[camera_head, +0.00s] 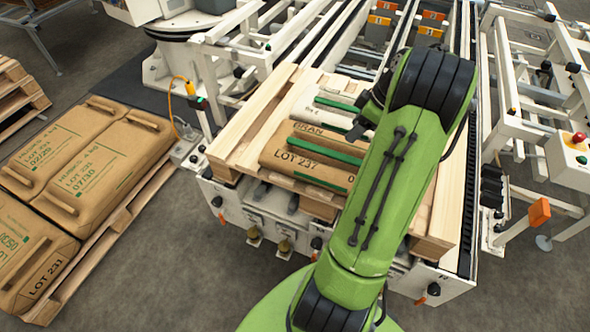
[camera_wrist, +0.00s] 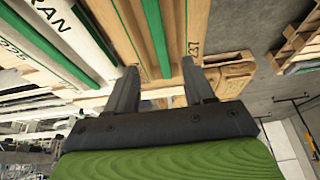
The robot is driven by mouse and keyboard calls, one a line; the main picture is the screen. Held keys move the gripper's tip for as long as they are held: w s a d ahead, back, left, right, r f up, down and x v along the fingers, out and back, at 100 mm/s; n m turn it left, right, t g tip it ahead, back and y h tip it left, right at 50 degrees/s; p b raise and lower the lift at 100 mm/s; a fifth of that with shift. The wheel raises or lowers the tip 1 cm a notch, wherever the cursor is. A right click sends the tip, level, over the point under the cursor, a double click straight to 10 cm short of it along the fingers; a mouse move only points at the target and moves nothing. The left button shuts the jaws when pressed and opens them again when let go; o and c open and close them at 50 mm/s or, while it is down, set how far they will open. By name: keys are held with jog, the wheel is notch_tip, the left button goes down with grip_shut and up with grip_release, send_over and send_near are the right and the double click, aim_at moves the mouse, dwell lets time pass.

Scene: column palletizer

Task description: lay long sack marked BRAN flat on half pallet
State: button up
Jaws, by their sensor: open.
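Two long sacks lie side by side on the wooden pallet (camera_head: 236,130). The far one is a white sack (camera_head: 301,104); the near one is a brown sack (camera_head: 281,152) printed LOT 237. The word BRAN shows where they meet in the head view. In the wrist view, letters ending in RAN are on the white sack (camera_wrist: 42,45), and 237 is on the brown sack (camera_wrist: 198,40). My gripper (camera_wrist: 160,78) is open, its fingers apart over the brown sack's near part. I cannot tell whether they touch it. My arm hides the sacks' right ends in the head view.
The pallet stands on a white-framed conveyor (camera_head: 330,35). At left, another pallet (camera_head: 115,232) carries several large brown sacks (camera_head: 95,165). A control box with a red button (camera_head: 574,150) stands at right.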

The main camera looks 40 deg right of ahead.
jog(key=w+a+r+m+h, duration=0.1)
jog(key=w+a+r, duration=0.25)
jog(key=a, duration=0.45)
jog(key=w+a+r, duration=0.2)
jog(key=a+r, duration=0.3)
jog(key=a, duration=0.3)
jog(key=s+a+r+m, duration=0.1)
jog(key=a+r, duration=0.1)
jog(key=a, duration=0.4)
jog(key=s+a+r, duration=0.2)
jog(key=a, duration=0.4)
jog(key=s+a+f+m+t, duration=0.1)
jog(key=s+a+m, duration=0.1)
jog(key=s+a, duration=0.6)
jog(key=s, duration=0.2)
jog(key=shift+s+a+f+m+t+h, duration=0.2)
jog(key=shift+s+m+t+h, duration=0.1)
jog(key=shift+s+h, duration=0.1)
